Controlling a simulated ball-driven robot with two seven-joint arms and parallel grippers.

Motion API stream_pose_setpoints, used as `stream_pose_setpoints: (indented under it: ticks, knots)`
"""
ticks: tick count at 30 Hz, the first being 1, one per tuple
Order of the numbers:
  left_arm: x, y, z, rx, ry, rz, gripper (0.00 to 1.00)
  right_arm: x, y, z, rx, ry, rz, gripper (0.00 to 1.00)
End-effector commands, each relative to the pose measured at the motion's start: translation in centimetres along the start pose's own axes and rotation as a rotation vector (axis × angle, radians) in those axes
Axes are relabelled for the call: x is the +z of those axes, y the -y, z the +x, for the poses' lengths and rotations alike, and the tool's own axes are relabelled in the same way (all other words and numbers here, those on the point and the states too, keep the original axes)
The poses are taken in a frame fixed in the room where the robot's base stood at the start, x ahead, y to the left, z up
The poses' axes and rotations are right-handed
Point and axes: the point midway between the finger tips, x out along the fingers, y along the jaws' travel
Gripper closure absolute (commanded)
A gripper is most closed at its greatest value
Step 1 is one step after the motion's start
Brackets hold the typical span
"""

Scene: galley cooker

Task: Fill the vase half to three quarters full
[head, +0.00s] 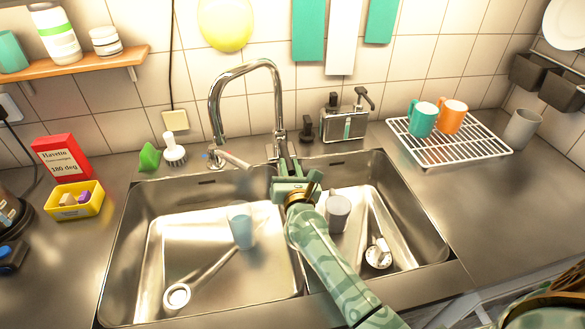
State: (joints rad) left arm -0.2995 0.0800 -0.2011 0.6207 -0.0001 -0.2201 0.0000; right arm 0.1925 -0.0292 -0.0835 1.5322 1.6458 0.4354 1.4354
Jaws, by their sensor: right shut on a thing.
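A translucent pale blue vase (241,226) stands in the left sink basin, below the spout of the chrome tap (270,105). The water level in the vase cannot be read clearly. My right gripper (285,165) reaches over the divider to the tap's base and is shut on the tap lever. The lever is mostly hidden by the green fingers. My left gripper is not in view.
A grey cup (338,211) stands in the right basin, beside my right arm. A white rack (450,146) with green and orange mugs is at right. A yellow tray (75,203) and red box (62,157) are at left. The right counter front is clear.

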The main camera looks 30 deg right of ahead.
Motion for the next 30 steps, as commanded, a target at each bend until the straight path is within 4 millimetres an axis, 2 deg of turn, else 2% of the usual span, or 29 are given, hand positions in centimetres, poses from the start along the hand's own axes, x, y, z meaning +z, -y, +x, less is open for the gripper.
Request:
stream_pose_setpoints:
  ticks: [1, 2, 4, 13, 17, 20, 30]
  knots:
    - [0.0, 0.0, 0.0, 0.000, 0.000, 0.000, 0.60, 0.0, 0.0, 0.0, -0.001, -0.001, 0.002, 1.00]
    - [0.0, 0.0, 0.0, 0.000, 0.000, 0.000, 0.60, 0.0, 0.0, 0.0, -0.001, -0.001, 0.002, 0.78]
    - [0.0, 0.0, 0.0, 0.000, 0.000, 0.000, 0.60, 0.0, 0.0, 0.0, -0.001, -0.001, 0.002, 0.59]
    - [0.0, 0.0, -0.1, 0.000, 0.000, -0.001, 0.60, 0.0, 0.0, -0.1, 0.000, -0.001, 0.001, 0.59]
    - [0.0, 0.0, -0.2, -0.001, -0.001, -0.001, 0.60, 0.0, 0.0, -1.4, 0.000, -0.002, 0.001, 0.59]
    - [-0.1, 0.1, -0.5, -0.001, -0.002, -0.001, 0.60, 0.0, 0.1, -3.4, -0.001, -0.003, 0.002, 0.59]
    - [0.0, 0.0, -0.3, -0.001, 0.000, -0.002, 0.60, -0.2, 0.0, -12.5, 0.000, -0.004, 0.001, 0.59]
